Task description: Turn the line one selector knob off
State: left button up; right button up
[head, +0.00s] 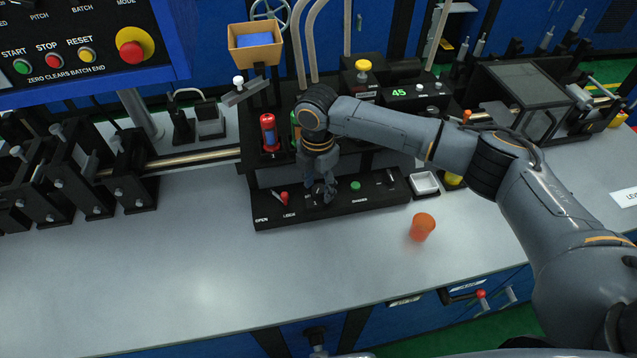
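A low black control panel (300,211) lies along the front of the machine on the grey bench. It carries a red-handled lever (284,198) by the words OPEN and LOCK, a green button (355,186), and a small dark control with a light mark (391,178) at its right end. My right gripper (325,192) points down over the panel, between the red lever and the green button. Its fingers hide the panel there, so a knob under them cannot be made out. I cannot tell whether it is open or touching anything. My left gripper is out of view.
An orange cup (422,227) stands on the bench right of the panel, near a small white tray (425,184). A box with START, STOP and RESET buttons (80,50) hangs at upper left.

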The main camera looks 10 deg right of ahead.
grip_shut()
jog(key=shift+r+m+p, duration=0.2)
jog(key=shift+m+p, duration=0.4)
jog(key=shift+p, duration=0.25)
jog(key=m+p, duration=0.5)
jog(key=p, duration=0.1)
jog(key=shift+m, duration=0.4)
jog(key=shift+m+p, duration=1.2)
jog(key=shift+f+m+p, duration=0.1)
jog(key=shift+m+p, duration=0.75)
jog(key=shift+m, duration=0.35)
jog(key=shift+o, duration=1.3)
grip_release()
